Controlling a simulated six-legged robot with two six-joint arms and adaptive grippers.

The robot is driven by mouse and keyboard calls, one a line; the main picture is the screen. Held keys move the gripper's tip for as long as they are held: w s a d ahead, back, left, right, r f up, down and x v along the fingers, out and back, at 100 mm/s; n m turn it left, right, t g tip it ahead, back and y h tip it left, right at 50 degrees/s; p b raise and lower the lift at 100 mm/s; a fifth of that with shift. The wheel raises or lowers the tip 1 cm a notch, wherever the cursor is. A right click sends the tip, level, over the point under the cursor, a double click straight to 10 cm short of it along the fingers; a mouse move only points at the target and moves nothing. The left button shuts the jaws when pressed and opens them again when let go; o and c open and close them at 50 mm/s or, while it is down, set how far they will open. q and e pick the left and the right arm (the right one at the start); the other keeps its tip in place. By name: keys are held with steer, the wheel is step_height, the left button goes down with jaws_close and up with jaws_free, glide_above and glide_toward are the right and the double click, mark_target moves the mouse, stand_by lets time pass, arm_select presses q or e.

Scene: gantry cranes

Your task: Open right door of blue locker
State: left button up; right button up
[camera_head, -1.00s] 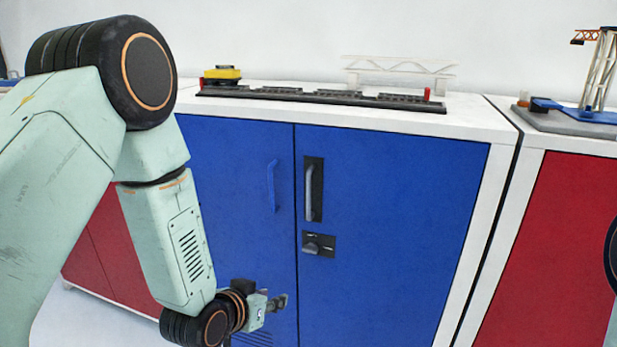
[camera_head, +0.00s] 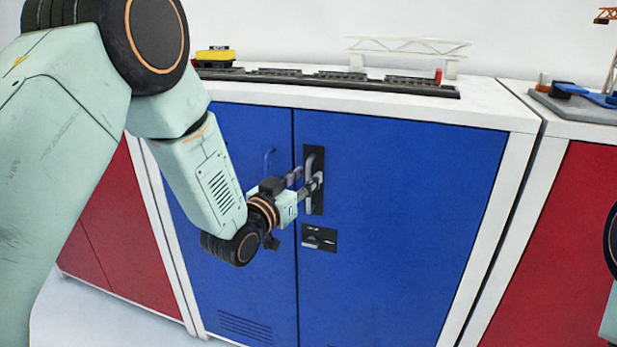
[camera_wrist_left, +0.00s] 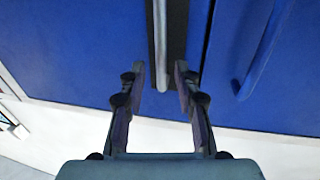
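The blue locker (camera_head: 400,220) has two blue doors in a white frame. Its right door (camera_head: 420,180) is shut and carries a grey bar handle (camera_head: 309,165) on a black recessed plate, with a black latch plate (camera_head: 319,237) below. My left gripper (camera_head: 308,179) is at this handle and partly covers it. In the left wrist view, its two fingers (camera_wrist_left: 160,80) are spread, one on each side of the handle bar (camera_wrist_left: 172,40); a gap shows between them, and contact cannot be told. The left door (camera_head: 240,135) has a blue handle (camera_wrist_left: 262,55). My right gripper is not in view.
A model track (camera_head: 330,82) with a yellow block (camera_head: 215,55) and a white truss bridge (camera_head: 405,47) stands on the locker top. Red lockers stand on both sides, one at the right (camera_head: 565,240). White floor (camera_head: 110,315) shows at lower left.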

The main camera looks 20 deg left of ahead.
arm_select(q)
steer(key=shift+x, duration=1.2)
steer(key=shift+c, duration=0.4)
jaws_close()
